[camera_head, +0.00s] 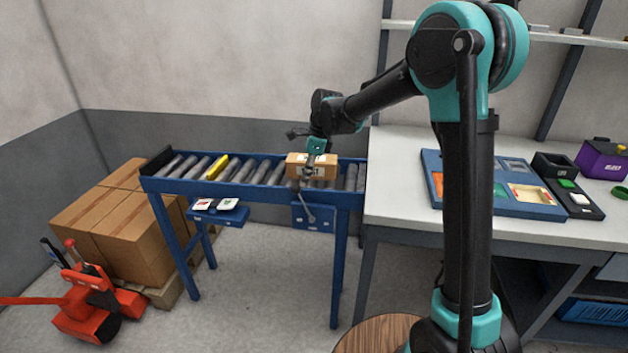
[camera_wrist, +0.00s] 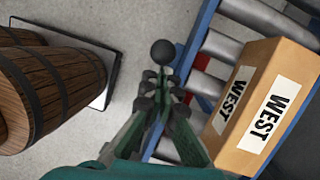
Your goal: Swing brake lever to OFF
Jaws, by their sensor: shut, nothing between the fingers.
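The brake lever (camera_head: 308,206) is a thin dark arm on a blue plate (camera_head: 318,222) on the near side of the roller conveyor. It leans slightly left of upright from its pivot, and its upper end is hard to make out near my gripper (camera_head: 307,172). In the wrist view, a round black knob (camera_wrist: 164,52), apparently the lever's, shows just past the tips of my gripper (camera_wrist: 158,82). The fingers are shut with nothing between them. Whether they touch the knob I cannot tell. No OFF marking is readable.
A cardboard box (camera_wrist: 252,105) labelled WEST sits on the rollers, close beside my gripper. The blue conveyor (camera_head: 255,190) has a small side shelf (camera_head: 217,215) with cards. Wooden barrels (camera_wrist: 45,85) stand left in the wrist view. A workbench (camera_head: 395,205) is at right.

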